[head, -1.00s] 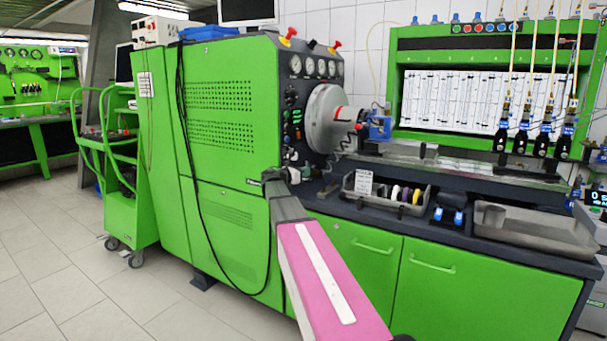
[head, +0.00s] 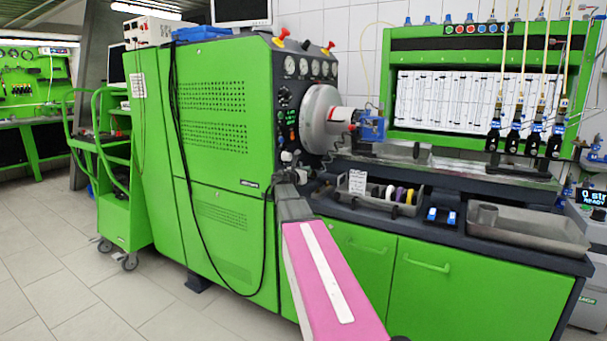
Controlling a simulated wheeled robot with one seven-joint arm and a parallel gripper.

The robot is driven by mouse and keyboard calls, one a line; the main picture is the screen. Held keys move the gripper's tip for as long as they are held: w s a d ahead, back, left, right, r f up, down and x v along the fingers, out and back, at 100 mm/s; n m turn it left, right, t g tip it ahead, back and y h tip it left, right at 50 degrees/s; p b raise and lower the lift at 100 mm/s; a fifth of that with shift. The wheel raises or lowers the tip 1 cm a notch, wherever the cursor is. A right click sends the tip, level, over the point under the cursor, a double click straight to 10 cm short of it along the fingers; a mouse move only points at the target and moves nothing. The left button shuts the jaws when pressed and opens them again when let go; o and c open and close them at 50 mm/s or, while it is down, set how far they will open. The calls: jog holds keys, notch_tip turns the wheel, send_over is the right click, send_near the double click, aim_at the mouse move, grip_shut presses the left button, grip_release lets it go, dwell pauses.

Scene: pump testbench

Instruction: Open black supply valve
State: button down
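The green pump testbench (head: 215,120) stands in the middle, with a dark control panel (head: 287,125) on its side carrying gauges and small dark knobs. My pink and grey arm reaches up from the bottom. Its end, my gripper (head: 292,168), is at the lower part of that panel, left of the large grey disc (head: 318,120). The fingers are too small and partly hidden, so I cannot see whether they are open or touching anything. I cannot single out the black supply valve for certain; small dark fittings on the panel near the gripper are hard to make out.
A dark worktop with a parts tray (head: 375,200) and a grey basin (head: 528,228) runs to the right. Black hanging fittings (head: 513,140) sit before a green chart frame. A green trolley (head: 122,195) stands left. The tiled floor (head: 85,300) at left is clear.

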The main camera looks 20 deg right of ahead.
jog(key=shift+d, duration=0.45)
jog(key=shift+w+d, duration=0.1)
dwell(0.4)
jog(key=s+a, duration=1)
jog(key=s+a+f+m+g+y, duration=0.2)
jog(key=s+f+m, duration=0.2)
jog(key=f, duration=0.3)
jog(key=s+a+f+m+g+y, duration=0.1)
jog(key=s+a+f+m+y, duration=0.2)
jog(key=f, duration=0.5)
jog(key=s+f+m+g+y, duration=0.2)
jog(key=s+f+m, duration=0.25)
jog(key=f, duration=0.25)
jog(key=s+a+f+m+g+y, duration=0.4)
jog(key=s+a+f+m+y, duration=0.4)
jog(key=s+a+f+m, duration=0.4)
jog(key=shift+s+a+f+m+g, duration=0.4)
jog(key=shift+a+f+m, duration=0.15)
jog(key=shift+a+f, duration=0.35)
